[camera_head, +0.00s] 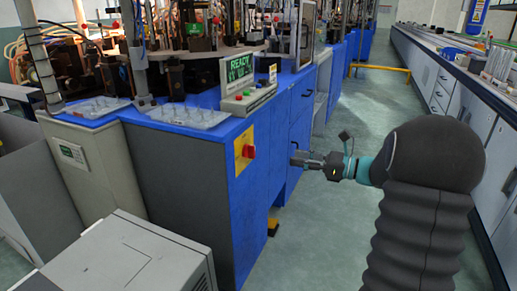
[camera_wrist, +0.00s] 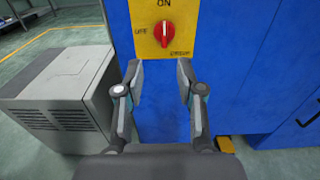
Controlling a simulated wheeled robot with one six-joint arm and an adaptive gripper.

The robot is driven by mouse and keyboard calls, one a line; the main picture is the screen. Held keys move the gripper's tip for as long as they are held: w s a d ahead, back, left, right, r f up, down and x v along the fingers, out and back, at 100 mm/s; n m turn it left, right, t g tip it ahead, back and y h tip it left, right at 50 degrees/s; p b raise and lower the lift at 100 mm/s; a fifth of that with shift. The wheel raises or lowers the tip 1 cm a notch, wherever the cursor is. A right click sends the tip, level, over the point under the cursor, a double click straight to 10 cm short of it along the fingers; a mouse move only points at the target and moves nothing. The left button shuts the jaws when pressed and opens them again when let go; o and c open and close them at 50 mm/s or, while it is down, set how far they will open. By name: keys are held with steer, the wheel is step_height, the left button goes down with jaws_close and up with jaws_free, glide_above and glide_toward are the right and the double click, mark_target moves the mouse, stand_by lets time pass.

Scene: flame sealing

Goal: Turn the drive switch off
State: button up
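The drive switch is a red rotary knob (camera_head: 249,151) on a yellow plate (camera_head: 240,163) at the corner of the blue machine cabinet. In the wrist view the red knob (camera_wrist: 165,34) sits on the yellow plate (camera_wrist: 147,46), with "ON" above it and "OFF" to its left. The knob's grip looks upright, in line with "ON". My gripper (camera_head: 296,159) is to the right of the knob in the head view, apart from it. In the wrist view my gripper (camera_wrist: 159,78) is open and empty, with its fingertips below the knob.
A grey box-like unit (camera_head: 130,262) stands on the floor left of the switch. A control panel (camera_head: 248,97) reading "READY" is on the blue cabinet top (camera_head: 160,113). Clear trays (camera_head: 188,116) lie there. An open aisle (camera_head: 375,110) runs between cabinet and right-hand benches.

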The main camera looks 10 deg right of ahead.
glide_toward(250, 151)
steer(key=r+x, duration=0.1)
steer(key=x, duration=0.6)
steer(key=shift+w, duration=0.25)
steer(key=shift+r, duration=0.15)
